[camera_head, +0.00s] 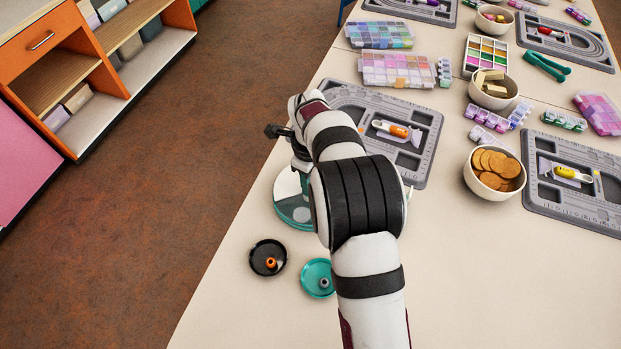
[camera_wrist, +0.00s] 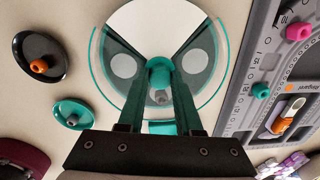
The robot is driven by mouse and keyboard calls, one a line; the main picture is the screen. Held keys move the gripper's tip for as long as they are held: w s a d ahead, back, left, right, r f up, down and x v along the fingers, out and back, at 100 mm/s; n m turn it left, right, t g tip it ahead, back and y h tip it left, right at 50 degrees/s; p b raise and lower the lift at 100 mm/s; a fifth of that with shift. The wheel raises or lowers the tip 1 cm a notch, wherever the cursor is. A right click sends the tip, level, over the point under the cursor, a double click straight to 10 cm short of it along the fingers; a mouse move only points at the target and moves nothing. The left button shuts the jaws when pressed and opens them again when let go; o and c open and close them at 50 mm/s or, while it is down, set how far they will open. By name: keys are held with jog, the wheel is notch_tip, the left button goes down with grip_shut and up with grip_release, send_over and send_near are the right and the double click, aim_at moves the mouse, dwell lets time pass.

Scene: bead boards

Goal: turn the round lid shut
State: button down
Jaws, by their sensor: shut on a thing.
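The round lid (camera_wrist: 193,88) shows in the wrist view as a disc with a teal rim, a white upper part and dark teal areas with pale round spots. A teal knob (camera_wrist: 160,66) stands at its middle. My gripper (camera_wrist: 160,80) is over the lid, shut on the knob, with a small grey piece just below the knob between the fingers. The fingers and palm hide the lower part of the lid. In the head view the lid's left part (camera_head: 288,213) shows near the table's left edge. My arm hides the rest of it and the fingers.
A black dish (camera_head: 268,257) with an orange knob and a teal dish (camera_head: 318,278) with a grey knob lie close by. A grey bead board (camera_head: 422,168) lies behind to the right. A bowl of brown discs (camera_head: 470,181) stands farther right. The front right of the table is clear.

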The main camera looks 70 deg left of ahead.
jog(key=c, duration=0.6)
grip_release()
notch_tip(320, 180, up, 16)
jog(key=shift+s+d+f, duration=0.1)
jog(key=shift+s, duration=0.05)
